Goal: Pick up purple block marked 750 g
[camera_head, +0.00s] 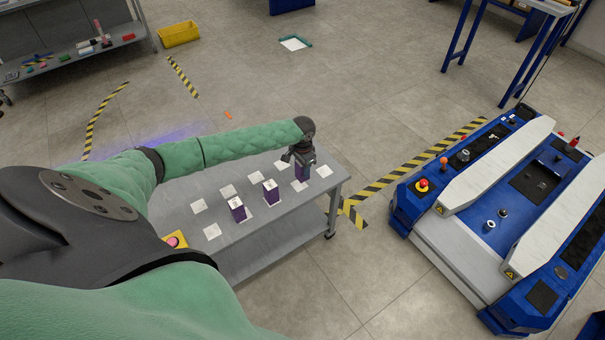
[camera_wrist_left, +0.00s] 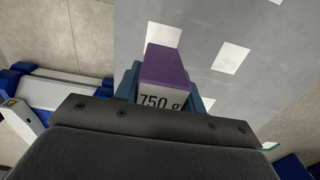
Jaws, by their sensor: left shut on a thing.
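The purple block marked 750 g (camera_wrist_left: 166,68) shows in the left wrist view, with a purple side and a white face with the black lettering. It also shows in the head view (camera_head: 302,173), at the right end of the grey cart. My left gripper (camera_head: 301,160) is shut on it, with a finger on each side. I cannot tell whether the block touches the cart top. Two other purple blocks with white tops stand on the cart, one in the middle (camera_head: 270,193) and one further left (camera_head: 238,210). My right gripper is not in view.
The grey cart (camera_head: 285,225) has several white squares on its top. A red button on a yellow box (camera_head: 174,240) sits at its left end. A blue and white lift vehicle (camera_head: 460,215) stands to the right. Striped tape and open floor lie between them.

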